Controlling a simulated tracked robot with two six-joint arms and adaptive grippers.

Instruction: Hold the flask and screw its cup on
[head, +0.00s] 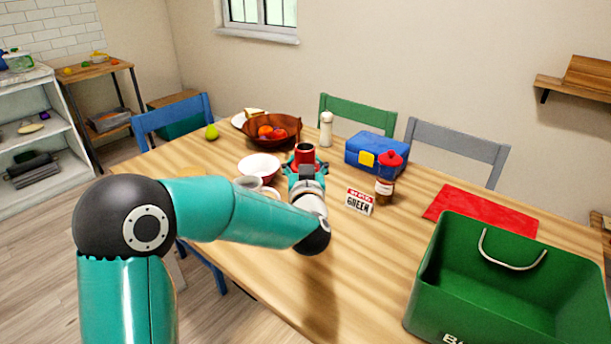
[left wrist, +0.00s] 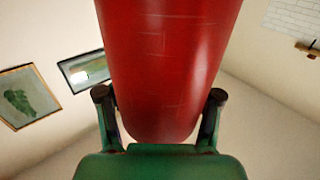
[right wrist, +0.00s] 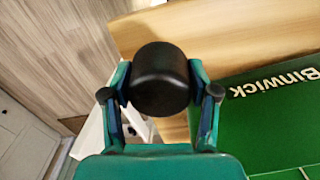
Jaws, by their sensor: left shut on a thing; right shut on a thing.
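The red flask (head: 304,151) stands upright on the wooden table, with a dark top end. My left gripper (head: 305,170) is shut around it from the near side and hides its lower part. The flask's scratched red body (left wrist: 165,70) fills the middle of the left wrist view, between the two fingers. The black cup (right wrist: 160,82) is in the right wrist view, gripped between the fingers of my right gripper (right wrist: 160,70), away from the flask. The right gripper and the cup do not show in the head view.
A white bowl (head: 259,167) and a grey cup (head: 249,183) stand left of the flask. A jar with a red lid (head: 385,185), a small lettered box (head: 359,201) and a blue lunchbox (head: 377,153) are right. A green crate (head: 440,290) stands at front right.

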